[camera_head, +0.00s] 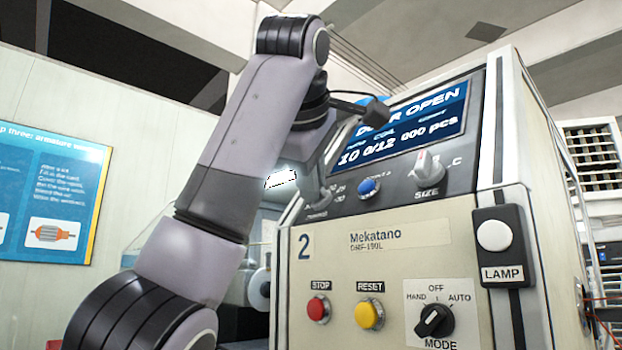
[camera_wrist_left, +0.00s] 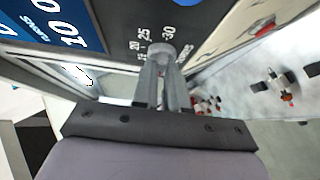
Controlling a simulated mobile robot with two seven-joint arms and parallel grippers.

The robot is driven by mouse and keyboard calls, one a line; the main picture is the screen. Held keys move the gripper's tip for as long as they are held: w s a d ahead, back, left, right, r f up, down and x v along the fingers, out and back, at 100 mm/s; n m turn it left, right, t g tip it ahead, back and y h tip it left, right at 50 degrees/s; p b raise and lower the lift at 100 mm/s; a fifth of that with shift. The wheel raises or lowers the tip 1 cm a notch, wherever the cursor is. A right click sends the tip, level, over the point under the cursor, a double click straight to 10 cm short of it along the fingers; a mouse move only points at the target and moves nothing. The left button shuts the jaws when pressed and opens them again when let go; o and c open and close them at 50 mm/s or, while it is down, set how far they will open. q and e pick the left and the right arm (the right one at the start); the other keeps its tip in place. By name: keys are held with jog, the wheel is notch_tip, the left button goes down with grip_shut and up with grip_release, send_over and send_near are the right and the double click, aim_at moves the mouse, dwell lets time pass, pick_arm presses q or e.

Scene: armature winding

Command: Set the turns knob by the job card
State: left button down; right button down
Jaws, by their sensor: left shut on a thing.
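My left gripper (camera_head: 317,190) is at the left part of the machine's dark control panel. In the left wrist view its two fingers (camera_wrist_left: 161,75) are closed together on the grey turns knob (camera_wrist_left: 160,49). The marks 20, 25 and 30 show around the knob; its pointer is hidden. In the head view the gripper covers most of the knob. The display (camera_head: 405,125) reads "DOOR OPEN" and "10 0/12 000 pcs", partly covered by my wrist. No job card can be made out. My right gripper is not in view.
Right of the turns knob are a blue button (camera_head: 369,188) and the SIZE knob (camera_head: 429,168). Below are the red STOP (camera_head: 318,309), yellow RESET (camera_head: 369,314) and black MODE knob (camera_head: 435,321). A white LAMP button (camera_head: 494,236) is at right. A blue poster (camera_head: 50,190) hangs left.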

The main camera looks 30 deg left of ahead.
pick_arm(q)
jog(key=shift+f, duration=0.2)
jog(key=c, duration=1.2)
grip_release()
jog(key=shift+o, duration=0.2)
jog(key=shift+w, duration=0.15)
jog(key=shift+r, duration=0.1)
jog(key=b+v, duration=0.1)
jog(key=v, duration=0.6)
jog(key=shift+b, duration=0.4)
